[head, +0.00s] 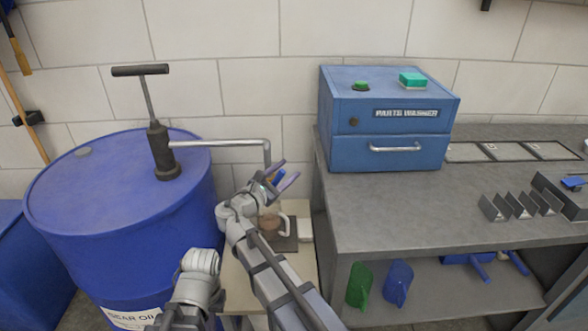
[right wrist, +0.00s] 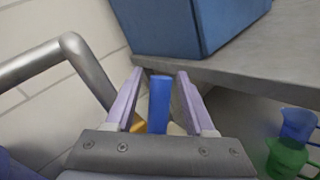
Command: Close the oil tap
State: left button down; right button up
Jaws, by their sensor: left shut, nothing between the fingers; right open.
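The blue oil drum (head: 100,200) stands at the left with a dark hand pump (head: 160,155) on its lid. A grey spout pipe (head: 220,143) runs right from the pump and bends down; it also shows in the right wrist view (right wrist: 85,65). My right gripper (head: 287,174) is open near the pipe's lower end. In the right wrist view its lilac fingers (right wrist: 158,95) stand either side of a blue lever (right wrist: 159,100), with a brass-coloured part (right wrist: 139,127) behind. I cannot tell whether they touch it. The tap body is mostly hidden. My left gripper's fingers do not show.
A mug with brown contents (head: 268,223) stands below the spout on a small stand (head: 307,258). A grey bench (head: 390,185) is close on the right, carrying a blue parts washer (head: 390,125). Green (head: 359,287) and blue (head: 398,284) jugs are on its lower shelf.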

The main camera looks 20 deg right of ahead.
jog(key=shift+a, duration=0.15)
grip_shut()
dwell(1.3)
